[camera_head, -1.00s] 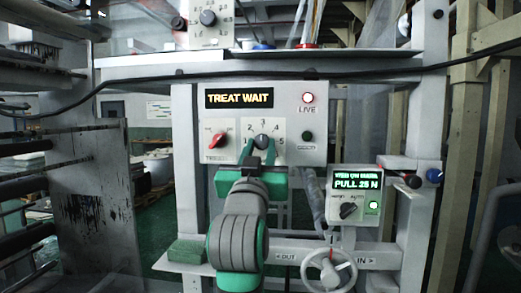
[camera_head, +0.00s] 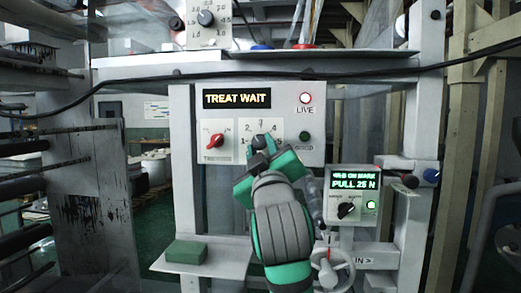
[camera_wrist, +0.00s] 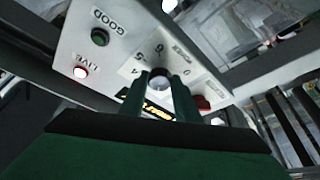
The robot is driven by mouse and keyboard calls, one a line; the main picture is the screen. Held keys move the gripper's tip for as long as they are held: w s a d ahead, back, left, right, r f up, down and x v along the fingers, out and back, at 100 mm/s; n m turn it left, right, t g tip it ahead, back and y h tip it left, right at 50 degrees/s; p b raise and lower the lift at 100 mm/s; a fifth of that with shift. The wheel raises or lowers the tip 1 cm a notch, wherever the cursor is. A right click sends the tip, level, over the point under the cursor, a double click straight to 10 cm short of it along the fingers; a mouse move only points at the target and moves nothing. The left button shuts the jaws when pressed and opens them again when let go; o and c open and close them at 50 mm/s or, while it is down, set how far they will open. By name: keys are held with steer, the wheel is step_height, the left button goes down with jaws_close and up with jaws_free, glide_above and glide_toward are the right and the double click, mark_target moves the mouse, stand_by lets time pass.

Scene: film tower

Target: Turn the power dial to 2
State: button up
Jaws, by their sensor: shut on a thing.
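The power dial (camera_head: 260,142) is a dark knob on the pale control panel, with a number scale around it. Its "3" is at the top, and some other numbers are partly hidden. My gripper (camera_head: 257,151) is shut on the dial, its wrist tilted. In the wrist view the dial's round face (camera_wrist: 160,82) sits between my two green fingers (camera_wrist: 160,93), with parts of the scale around it. I cannot tell which number the dial points to. The panel display (camera_head: 237,99) reads "TREAT WAIT".
A red knob (camera_head: 216,141) is left of the dial. A lit LIVE lamp (camera_head: 306,98) and a dark green GOOD button (camera_head: 304,136) are on the right. Below are a "PULL 25 N" box (camera_head: 352,182) and a handwheel (camera_head: 331,268). A green block (camera_head: 187,251) lies on a shelf.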

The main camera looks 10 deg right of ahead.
steer(key=shift+r+n+y, duration=0.1)
steer(key=shift+n+y, duration=0.4)
steer(key=shift+n, duration=0.6)
steer(key=shift+d, duration=0.1)
steer(key=o, duration=1)
steer(key=v, duration=1.1)
steer(key=shift+r, duration=0.2)
